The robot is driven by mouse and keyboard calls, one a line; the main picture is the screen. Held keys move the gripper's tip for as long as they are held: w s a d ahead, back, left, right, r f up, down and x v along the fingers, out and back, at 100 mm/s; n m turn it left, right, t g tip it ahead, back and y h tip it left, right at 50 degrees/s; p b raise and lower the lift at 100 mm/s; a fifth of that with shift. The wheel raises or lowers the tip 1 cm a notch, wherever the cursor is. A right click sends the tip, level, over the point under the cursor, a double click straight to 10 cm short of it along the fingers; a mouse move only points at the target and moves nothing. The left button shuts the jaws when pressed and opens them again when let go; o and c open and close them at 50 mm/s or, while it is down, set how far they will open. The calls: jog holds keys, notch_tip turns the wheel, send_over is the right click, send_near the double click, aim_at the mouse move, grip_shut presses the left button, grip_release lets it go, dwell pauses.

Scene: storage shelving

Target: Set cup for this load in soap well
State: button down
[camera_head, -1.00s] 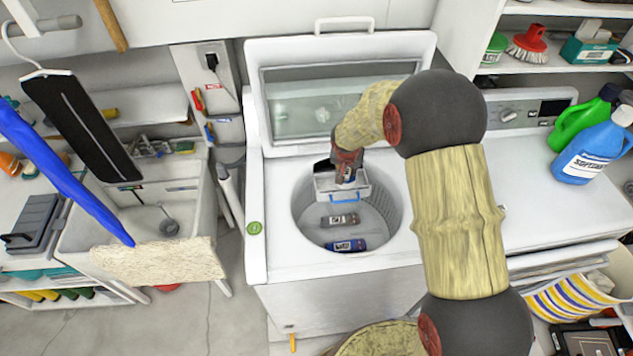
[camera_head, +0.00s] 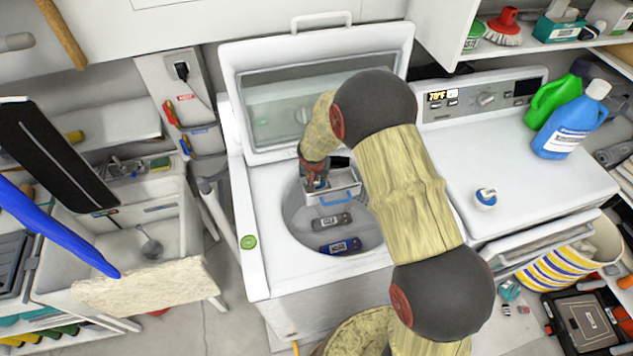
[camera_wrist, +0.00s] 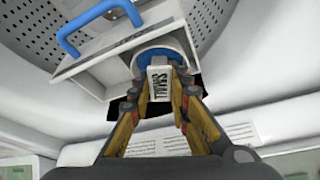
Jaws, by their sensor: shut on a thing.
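My gripper (camera_head: 314,182) is low over the open washer drum. In the wrist view its fingers (camera_wrist: 158,105) are shut on a small cup (camera_wrist: 159,82) with a white, labelled face and blue round part. The soap well appears to be the pale, box-like tray (camera_head: 345,186) with a blue handle, at the back of the drum opening; it also shows in the wrist view (camera_wrist: 105,72). The cup overlaps the tray's edge there; I cannot tell whether it touches or is inside. In the head view my gripper covers the tray's left end and hides the cup.
The raised washer lid (camera_head: 300,50) stands behind my arm. A small white-and-blue item (camera_head: 486,197) sits on the right machine's top, with green and blue bottles (camera_head: 570,128) behind it.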

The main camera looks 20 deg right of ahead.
jog(key=shift+f, duration=1.1)
jog(key=shift+f+b, duration=0.2)
jog(key=shift+b, duration=0.15)
jog(key=c, duration=1.7)
grip_release()
jog(key=shift+r, duration=0.1)
jog(key=shift+o, duration=0.2)
jog(key=shift+r, duration=0.15)
